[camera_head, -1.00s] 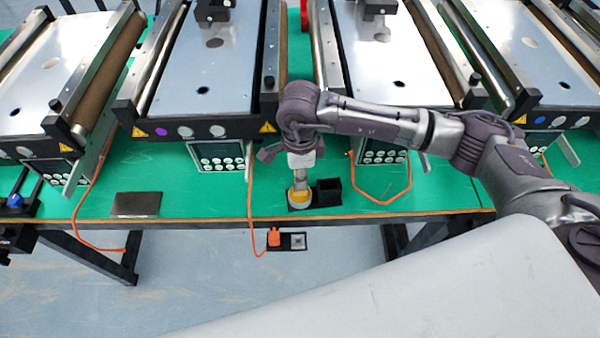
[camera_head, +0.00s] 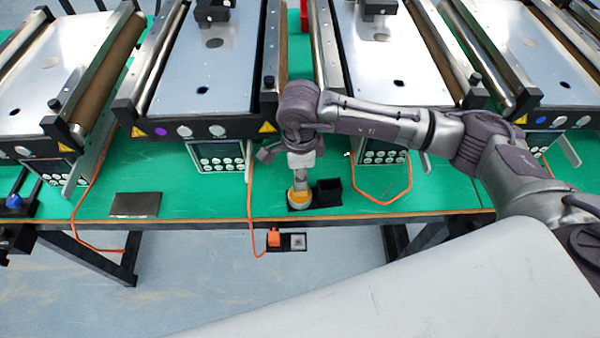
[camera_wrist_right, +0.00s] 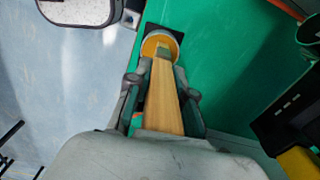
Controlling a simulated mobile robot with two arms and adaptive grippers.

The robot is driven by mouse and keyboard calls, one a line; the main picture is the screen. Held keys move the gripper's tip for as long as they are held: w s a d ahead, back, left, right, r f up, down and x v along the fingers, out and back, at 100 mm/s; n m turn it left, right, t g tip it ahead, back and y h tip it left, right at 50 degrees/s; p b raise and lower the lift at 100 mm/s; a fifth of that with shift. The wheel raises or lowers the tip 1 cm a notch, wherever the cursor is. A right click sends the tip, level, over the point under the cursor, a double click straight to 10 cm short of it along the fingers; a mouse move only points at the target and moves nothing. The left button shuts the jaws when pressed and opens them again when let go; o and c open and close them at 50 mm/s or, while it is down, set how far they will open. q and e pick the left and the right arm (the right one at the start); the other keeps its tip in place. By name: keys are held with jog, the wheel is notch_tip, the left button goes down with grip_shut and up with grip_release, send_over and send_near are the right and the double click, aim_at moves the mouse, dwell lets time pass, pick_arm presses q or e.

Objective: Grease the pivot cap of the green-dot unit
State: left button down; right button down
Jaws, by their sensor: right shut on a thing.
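My right gripper (camera_head: 301,162) points down at the front of the green bench, in the middle of the head view. It is shut on a flat wooden handle (camera_wrist_right: 165,100), which shows between the fingers in the right wrist view. The handle's far end reaches into a small round pot (camera_wrist_right: 151,42) with yellow-orange content; the tool's tip is hidden. The pot also shows under the gripper in the head view (camera_head: 299,196). The third conveyor unit (camera_head: 385,60) has its front dot hidden behind my arm. I see no green dot or clear pivot cap. My left gripper is out of view.
A purple-dot unit (camera_head: 205,75) and a blue-dot unit (camera_head: 550,70) stand at the back. A dark plate (camera_head: 135,204) lies front left. Orange cables (camera_head: 384,201) cross the bench.

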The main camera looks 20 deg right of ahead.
jog(key=shift+r+p, duration=0.55)
jog(key=shift+r, duration=0.4)
jog(key=shift+r+p, duration=1.05)
jog(key=shift+r, duration=1.5)
jog(key=shift+s+d+r+n, duration=0.15)
jog(key=shift+d+r+n, duration=0.05)
jog(key=shift+n, duration=0.5)
jog(key=s+d+r+n, duration=0.5)
jog(key=s+n, duration=0.2)
jog(key=n, duration=1.1)
jog(key=shift+s+d+r+n+b, duration=0.2)
jog(key=shift+s+r+n+b, duration=0.15)
jog(key=shift+s+n, duration=0.05)
